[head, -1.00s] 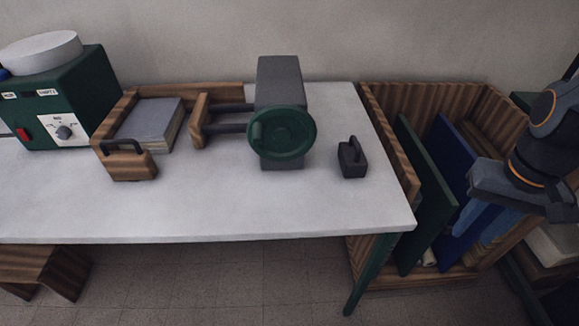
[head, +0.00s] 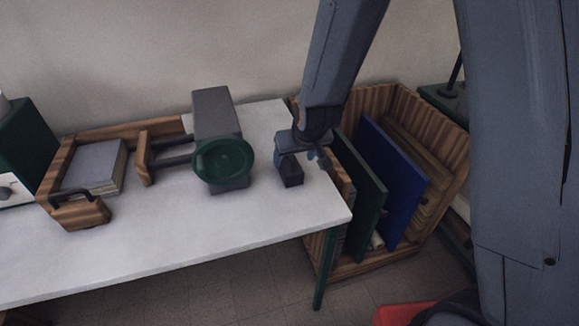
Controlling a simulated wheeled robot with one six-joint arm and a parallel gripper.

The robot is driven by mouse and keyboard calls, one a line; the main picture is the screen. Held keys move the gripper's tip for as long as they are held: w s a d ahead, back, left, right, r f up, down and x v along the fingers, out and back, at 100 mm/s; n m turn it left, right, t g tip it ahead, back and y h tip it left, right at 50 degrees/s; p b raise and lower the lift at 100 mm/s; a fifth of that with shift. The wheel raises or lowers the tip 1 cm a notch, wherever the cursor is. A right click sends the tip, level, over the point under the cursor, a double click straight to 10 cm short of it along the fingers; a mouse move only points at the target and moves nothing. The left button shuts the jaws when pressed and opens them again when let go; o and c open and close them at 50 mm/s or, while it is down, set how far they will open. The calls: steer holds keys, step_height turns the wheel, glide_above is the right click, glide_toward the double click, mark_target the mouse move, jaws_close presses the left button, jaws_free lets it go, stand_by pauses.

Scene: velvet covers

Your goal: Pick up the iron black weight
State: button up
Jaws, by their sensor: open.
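The iron black weight (head: 291,178) is a small dark block standing upright on the white table near its right end. My gripper (head: 301,163) is directly over it, pointing down, with its fingers around or just in front of the weight's upper part. The gripper is open. The weight's handle is hidden behind the gripper, and I cannot tell whether the fingers touch it.
A grey press with a green handwheel (head: 223,160) stands left of the weight. A wooden frame holding a book block (head: 93,167) is further left. A wooden crate (head: 447,184) with green and blue boards stands right of the table (head: 232,235). The front tabletop is clear.

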mark_target(292, 162)
steer(key=shift+p+x, duration=1.15)
steer(key=shift+x, duration=2.6)
steer(key=shift+c, duration=0.2)
jaws_close()
steer(key=shift+w+r, duration=0.1)
steer(key=shift+r, duration=0.05)
